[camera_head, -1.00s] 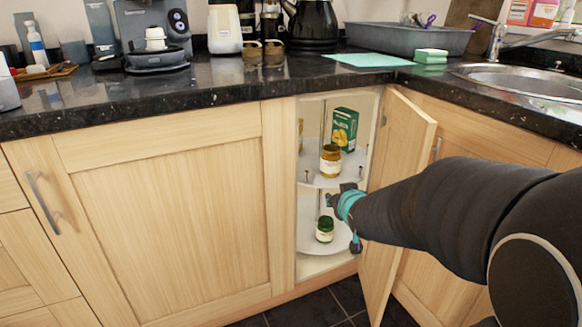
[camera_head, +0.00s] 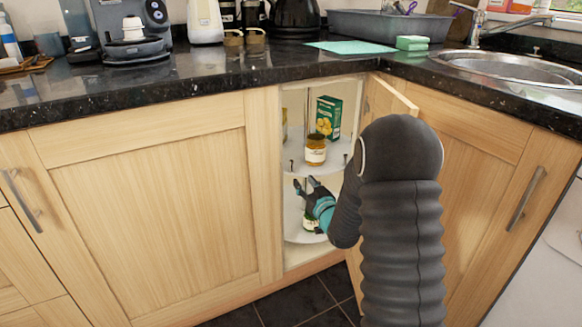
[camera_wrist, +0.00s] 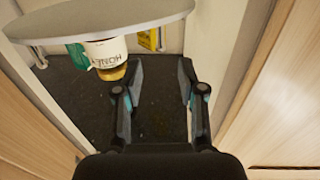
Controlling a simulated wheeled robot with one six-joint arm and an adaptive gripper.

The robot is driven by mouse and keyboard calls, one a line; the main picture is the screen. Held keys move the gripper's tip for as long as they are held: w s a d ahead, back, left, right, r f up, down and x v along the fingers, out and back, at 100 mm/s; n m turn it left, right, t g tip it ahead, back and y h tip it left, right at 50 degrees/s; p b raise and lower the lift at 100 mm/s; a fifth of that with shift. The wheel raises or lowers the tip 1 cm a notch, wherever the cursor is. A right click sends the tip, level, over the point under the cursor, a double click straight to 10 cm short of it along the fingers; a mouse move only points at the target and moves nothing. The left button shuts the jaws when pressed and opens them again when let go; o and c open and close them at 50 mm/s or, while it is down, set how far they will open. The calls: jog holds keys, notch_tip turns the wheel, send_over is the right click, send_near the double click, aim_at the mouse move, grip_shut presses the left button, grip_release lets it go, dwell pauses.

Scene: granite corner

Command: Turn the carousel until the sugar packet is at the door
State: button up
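The carousel has a white upper shelf (camera_head: 296,163) and a lower shelf (camera_head: 292,232) inside the open corner cabinet. A honey jar (camera_head: 316,150) and a green box (camera_head: 328,117) stand on the upper shelf; the jar also shows upside down in the wrist view (camera_wrist: 107,56). A green-lidded jar (camera_head: 311,222) on the lower shelf is mostly hidden by my gripper. A yellowish item (camera_head: 284,125) is partly hidden behind the left frame; I cannot tell whether it is the sugar packet. My gripper (camera_head: 302,186) is open and empty between the shelf levels, at the cabinet opening; its fingers (camera_wrist: 160,78) stand apart.
The cabinet door (camera_head: 392,97) stands open at the right, close beside my arm. The left door frame (camera_head: 265,185) bounds the opening. The dark granite counter (camera_head: 215,85) overhangs above, with a grey basin (camera_head: 380,28) and a sink (camera_head: 510,66) on it.

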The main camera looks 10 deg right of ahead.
aim_at(292, 168)
jog(key=x, duration=1.1)
jog(key=shift+w+p, duration=0.1)
jog(key=shift+p, duration=0.25)
grip_shut()
jog(key=shift+a, duration=0.1)
